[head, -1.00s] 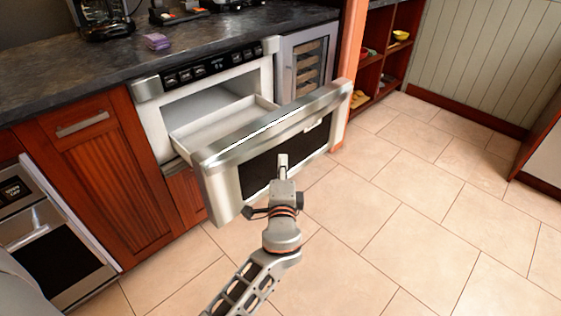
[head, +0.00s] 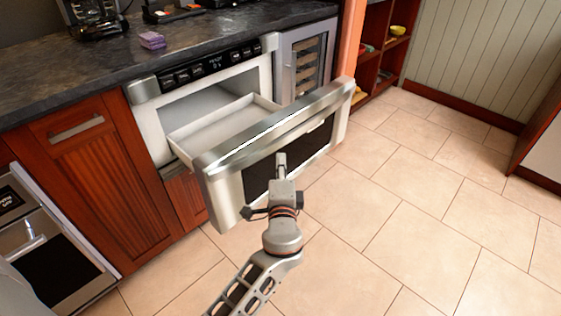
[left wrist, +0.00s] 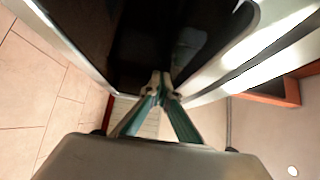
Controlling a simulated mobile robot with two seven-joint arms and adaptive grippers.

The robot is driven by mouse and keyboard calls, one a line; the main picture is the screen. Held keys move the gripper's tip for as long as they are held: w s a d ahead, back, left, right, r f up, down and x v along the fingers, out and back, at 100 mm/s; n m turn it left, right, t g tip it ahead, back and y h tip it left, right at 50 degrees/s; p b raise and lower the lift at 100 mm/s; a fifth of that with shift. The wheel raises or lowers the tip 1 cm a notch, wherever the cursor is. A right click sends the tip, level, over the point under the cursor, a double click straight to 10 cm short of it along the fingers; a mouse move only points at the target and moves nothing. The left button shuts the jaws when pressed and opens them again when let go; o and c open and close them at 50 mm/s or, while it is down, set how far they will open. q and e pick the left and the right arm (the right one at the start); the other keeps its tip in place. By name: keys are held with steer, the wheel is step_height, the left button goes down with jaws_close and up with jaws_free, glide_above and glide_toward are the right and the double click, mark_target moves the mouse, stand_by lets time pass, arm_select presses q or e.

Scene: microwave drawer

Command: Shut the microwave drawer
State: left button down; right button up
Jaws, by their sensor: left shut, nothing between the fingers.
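The microwave drawer (head: 222,177) is pulled well out of its white housing in the head view. Its steel front has a dark window, and the tray (head: 226,125) behind it looks empty. My left gripper (head: 281,158) is shut with nothing in it, in front of the dark window. In the left wrist view its closed fingertips (left wrist: 160,78) point at the dark window (left wrist: 150,40), very near it. I cannot tell whether they touch. My right gripper is not in view.
A dark countertop (head: 60,85) runs above the drawer, with a small purple item (head: 152,41) on it. A red-brown cabinet (head: 95,175) stands left of the drawer and a wine cooler (head: 306,65) right of it. The tiled floor (head: 430,210) to the right is clear.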

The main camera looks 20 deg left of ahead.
arm_select(q)
steer(key=w+a, duration=0.4)
steer(key=a, duration=0.7)
steer(key=w+a+b, duration=0.1)
steer(key=w+a, duration=0.3)
steer(key=a, duration=0.8)
steer(key=w+a+b, duration=0.1)
steer(key=w+a, duration=0.3)
steer(key=a, duration=0.7)
steer(key=shift+w+a+r, duration=0.2)
steer(key=shift+w+a, duration=0.05)
steer(key=shift+a, duration=0.15)
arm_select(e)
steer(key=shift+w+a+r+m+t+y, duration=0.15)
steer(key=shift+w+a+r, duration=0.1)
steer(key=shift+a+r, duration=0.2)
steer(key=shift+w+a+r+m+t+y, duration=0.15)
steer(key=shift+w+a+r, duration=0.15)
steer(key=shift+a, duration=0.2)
